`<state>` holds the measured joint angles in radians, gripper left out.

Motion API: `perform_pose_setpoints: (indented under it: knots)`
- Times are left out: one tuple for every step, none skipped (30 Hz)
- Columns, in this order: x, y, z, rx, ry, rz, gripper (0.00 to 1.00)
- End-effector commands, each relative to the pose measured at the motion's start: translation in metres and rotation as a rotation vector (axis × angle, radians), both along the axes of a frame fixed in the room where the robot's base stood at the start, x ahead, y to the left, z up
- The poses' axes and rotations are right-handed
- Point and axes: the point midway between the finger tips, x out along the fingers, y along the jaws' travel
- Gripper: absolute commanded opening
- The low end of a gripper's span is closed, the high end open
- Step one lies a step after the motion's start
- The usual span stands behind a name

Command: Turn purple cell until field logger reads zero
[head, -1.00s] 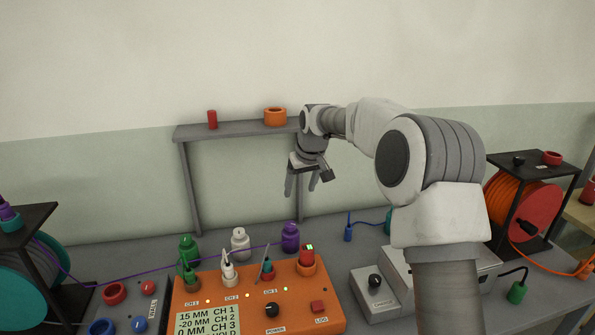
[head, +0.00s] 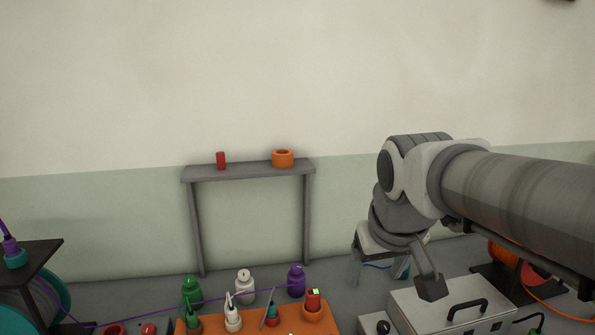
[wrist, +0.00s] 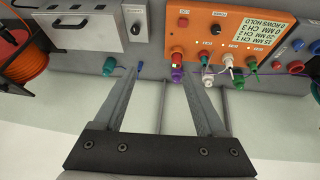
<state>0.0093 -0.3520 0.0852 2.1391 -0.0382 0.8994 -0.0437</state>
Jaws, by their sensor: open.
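The purple cell (head: 296,281) stands upright behind the right end of the orange field logger (head: 250,328); it also shows in the wrist view (wrist: 177,75), beside the right finger. The field logger appears upside down in the wrist view (wrist: 190,36), where its display (wrist: 245,32) seems to read 15 MM CH 1, -20 MM CH 2 and 0 MM CH 3. My gripper (head: 379,268) is open and empty, to the right of the purple cell and apart from it. The wrist view shows both fingers spread (wrist: 164,82). The head view cuts off the logger's front and display.
A green cell (head: 191,291) and a white cell (head: 245,284) stand left of the purple one. A grey shelf frame (head: 248,172) rises behind, bearing a red cylinder (head: 221,161) and orange ring (head: 283,158). A metal case (head: 450,305) stands below my arm. A purple cable crosses behind the logger.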

Motion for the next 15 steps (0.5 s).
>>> perform_pose_setpoints:
  knots:
    - [-0.02,-0.005,-0.002,0.008,-0.01,-0.018,0.73]
    - [-0.03,-0.007,-0.005,0.014,-0.013,-0.029,0.73]
    - [-0.043,-0.01,-0.009,0.022,-0.017,-0.041,0.73]
    - [-0.053,-0.011,-0.012,0.028,-0.019,-0.051,0.73]
    - [-0.062,-0.013,-0.015,0.036,-0.022,-0.061,0.73]
    - [-0.073,-0.015,-0.02,0.044,-0.025,-0.071,0.73]
    - [-0.081,-0.016,-0.024,0.05,-0.027,-0.078,0.73]
    - [-0.088,-0.017,-0.027,0.056,-0.029,-0.085,0.73]
    - [-0.096,-0.018,-0.032,0.064,-0.031,-0.093,0.73]
    - [-0.101,-0.019,-0.034,0.069,-0.033,-0.098,0.73]
    - [-0.106,-0.02,-0.037,0.073,-0.033,-0.102,0.73]
    - [-0.11,-0.02,-0.04,0.078,-0.035,-0.108,0.73]
    - [-0.113,-0.02,-0.042,0.081,-0.035,-0.111,0.73]
    - [-0.116,-0.021,-0.044,0.083,-0.036,-0.113,0.73]
    - [-0.118,-0.021,-0.045,0.087,-0.037,-0.115,0.73]
